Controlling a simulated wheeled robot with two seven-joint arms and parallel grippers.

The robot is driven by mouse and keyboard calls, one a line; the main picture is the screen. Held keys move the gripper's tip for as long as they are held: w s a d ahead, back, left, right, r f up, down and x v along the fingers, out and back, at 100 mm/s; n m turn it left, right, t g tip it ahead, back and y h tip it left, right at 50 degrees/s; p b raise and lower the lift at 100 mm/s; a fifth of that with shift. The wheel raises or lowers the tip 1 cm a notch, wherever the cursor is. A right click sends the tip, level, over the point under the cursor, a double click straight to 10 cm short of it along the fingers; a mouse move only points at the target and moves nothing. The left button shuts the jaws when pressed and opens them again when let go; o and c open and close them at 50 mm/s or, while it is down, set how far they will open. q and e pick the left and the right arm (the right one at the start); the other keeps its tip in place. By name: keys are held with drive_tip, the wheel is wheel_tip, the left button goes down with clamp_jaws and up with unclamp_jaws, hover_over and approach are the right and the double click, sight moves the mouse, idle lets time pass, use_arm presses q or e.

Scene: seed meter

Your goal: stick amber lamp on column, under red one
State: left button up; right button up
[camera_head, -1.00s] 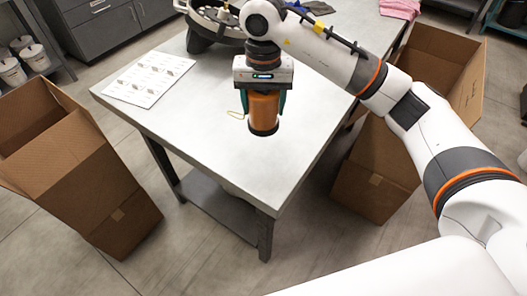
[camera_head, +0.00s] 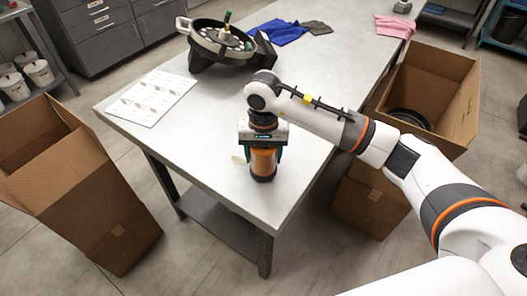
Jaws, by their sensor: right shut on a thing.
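My right gripper (camera_head: 263,154) is shut on an amber cylinder (camera_head: 263,165) with a dark lower end, which looks like the amber lamp. It is held upright over the near part of the grey table (camera_head: 215,155); I cannot tell whether its lower end touches the top. The gripper points downward and hides the upper part of the lamp. No column with a red lamp can be made out. My left gripper is not in view.
A round black-and-grey device (camera_head: 205,40), with a small green-topped piece on it, stands at the back left of the table. A printed sheet (camera_head: 150,97), a blue cloth (camera_head: 276,33) and a pink cloth (camera_head: 396,24) lie there. Cardboard boxes (camera_head: 85,190) (camera_head: 372,195) flank the table.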

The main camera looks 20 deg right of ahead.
drive_tip(key=shift+f+b, duration=0.35)
drive_tip(key=shift+b, duration=0.15)
drive_tip(key=o, duration=0.9)
drive_tip(key=shift+o, duration=0.2)
drive_tip(key=shift+r, duration=0.1)
drive_tip(key=shift+r+p, duration=0.35)
drive_tip(key=shift+p, duration=0.65)
drive_tip(key=r+b, duration=0.1)
drive_tip(key=r, duration=0.1)
drive_tip(key=r+b, duration=0.2)
drive_tip(key=shift+w+d+r, duration=0.1)
drive_tip(key=shift+w+r, duration=0.1)
drive_tip(key=shift+r, duration=0.05)
wheel_tip(320, 180, up, 7)
drive_tip(key=shift+s+b, duration=0.1)
drive_tip(key=shift+b, duration=0.55)
